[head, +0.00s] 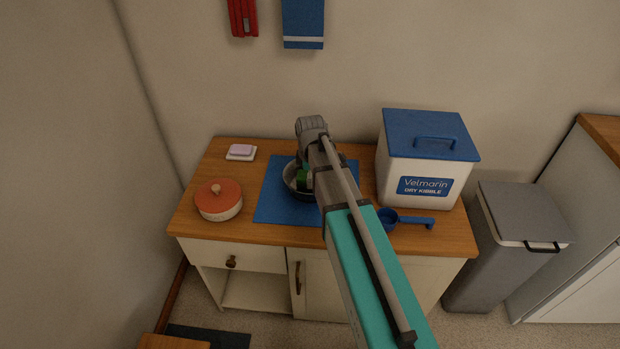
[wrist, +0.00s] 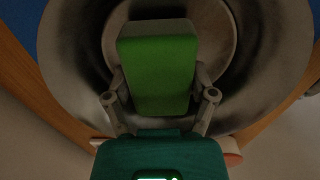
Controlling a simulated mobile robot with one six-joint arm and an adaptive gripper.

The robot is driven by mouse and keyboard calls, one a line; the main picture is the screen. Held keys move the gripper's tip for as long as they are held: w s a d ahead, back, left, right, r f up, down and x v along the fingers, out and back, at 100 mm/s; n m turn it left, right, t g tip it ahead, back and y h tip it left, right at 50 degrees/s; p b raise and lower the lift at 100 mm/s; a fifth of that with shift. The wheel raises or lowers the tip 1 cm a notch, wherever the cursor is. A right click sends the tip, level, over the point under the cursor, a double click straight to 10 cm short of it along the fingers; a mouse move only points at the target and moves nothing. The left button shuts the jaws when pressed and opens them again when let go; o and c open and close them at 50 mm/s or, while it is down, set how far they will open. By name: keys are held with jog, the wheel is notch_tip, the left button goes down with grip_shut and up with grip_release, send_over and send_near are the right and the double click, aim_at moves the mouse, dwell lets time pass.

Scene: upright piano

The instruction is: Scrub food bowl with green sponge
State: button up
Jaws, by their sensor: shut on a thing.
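The food bowl (head: 289,177) is a grey metal bowl on a blue mat (head: 270,205) on the wooden counter. It also fills most of the wrist view (wrist: 75,60), with dark smudges on its inner wall. The green sponge (wrist: 158,70) is between the fingers of my gripper (wrist: 160,98), which is shut on it. The sponge is over or inside the bowl; whether it touches the bowl cannot be told. In the head view my arm hides much of the bowl, and only a bit of the sponge (head: 301,178) shows.
A white kibble bin (head: 400,170) with a blue lid stands right of the mat, with a blue scoop (head: 405,219) in front. An orange-lidded pot (head: 218,200) and a soap dish (head: 241,152) are on the left. A grey trash can (head: 520,215) stands beside the counter.

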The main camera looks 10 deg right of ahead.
jog(key=shift+s+r+p, duration=0.1)
jog(key=shift+r+p, duration=2.25)
jog(key=shift+r, duration=0.25)
jog(key=shift+r+p, duration=1.5)
jog(key=shift+r, duration=0.05)
